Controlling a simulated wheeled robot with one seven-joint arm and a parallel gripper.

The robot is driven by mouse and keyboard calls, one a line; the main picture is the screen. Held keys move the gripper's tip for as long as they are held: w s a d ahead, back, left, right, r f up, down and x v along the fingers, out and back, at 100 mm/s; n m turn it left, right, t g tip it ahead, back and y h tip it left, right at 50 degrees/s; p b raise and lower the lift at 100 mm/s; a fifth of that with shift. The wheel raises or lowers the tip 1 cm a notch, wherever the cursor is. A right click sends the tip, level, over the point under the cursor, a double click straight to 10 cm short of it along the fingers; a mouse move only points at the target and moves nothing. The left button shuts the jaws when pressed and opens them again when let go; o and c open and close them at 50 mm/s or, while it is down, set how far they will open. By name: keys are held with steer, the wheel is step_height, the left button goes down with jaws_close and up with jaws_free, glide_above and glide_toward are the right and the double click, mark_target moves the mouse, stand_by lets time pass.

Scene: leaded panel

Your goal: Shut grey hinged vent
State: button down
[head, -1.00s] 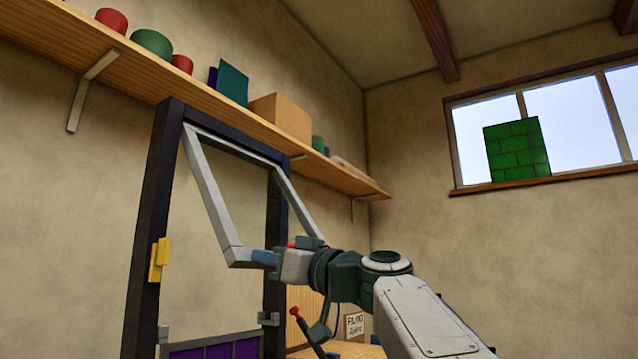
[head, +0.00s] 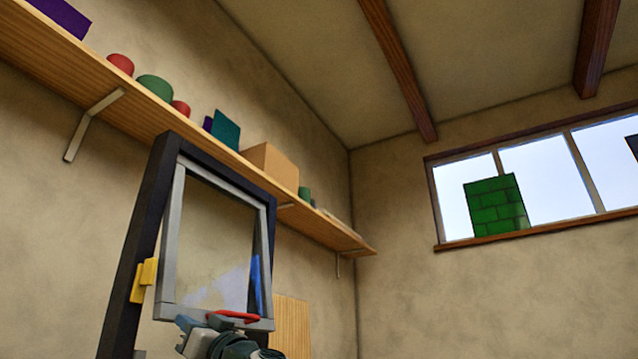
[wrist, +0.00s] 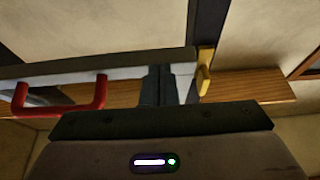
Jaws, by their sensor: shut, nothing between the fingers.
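The grey hinged vent (head: 169,240) hangs in the upper part of the dark upright frame (head: 128,260) in the head view, its pane near upright. My gripper (head: 186,326) is at the bottom rail, left of the handle, shut and empty. In the wrist view my gripper (wrist: 160,86) is against or just before the vent's grey rail (wrist: 100,66), with the red handle (wrist: 60,108) to the left.
A yellow catch (head: 144,280) is on the frame's left post; it also shows in the wrist view (wrist: 205,70), right of my fingers. A wooden shelf (head: 110,88) with pots and boxes runs along the wall behind. A green brick-patterned panel (head: 495,206) stands at the window.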

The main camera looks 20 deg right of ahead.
steer(key=w+a+f+p, duration=0.1)
steer(key=w+a, duration=0.4)
steer(key=shift+s+r+p, duration=0.2)
steer(key=shift+r+p, duration=0.05)
steer(key=shift+p, duration=0.05)
stand_by(0.4)
steer(key=shift+f, duration=0.1)
steer(key=w+f+b+v, duration=0.1)
steer(key=f+b+v, duration=0.1)
steer(key=b+v, duration=1)
steer(key=shift+s+f, duration=0.3)
steer(key=shift+f, duration=0.2)
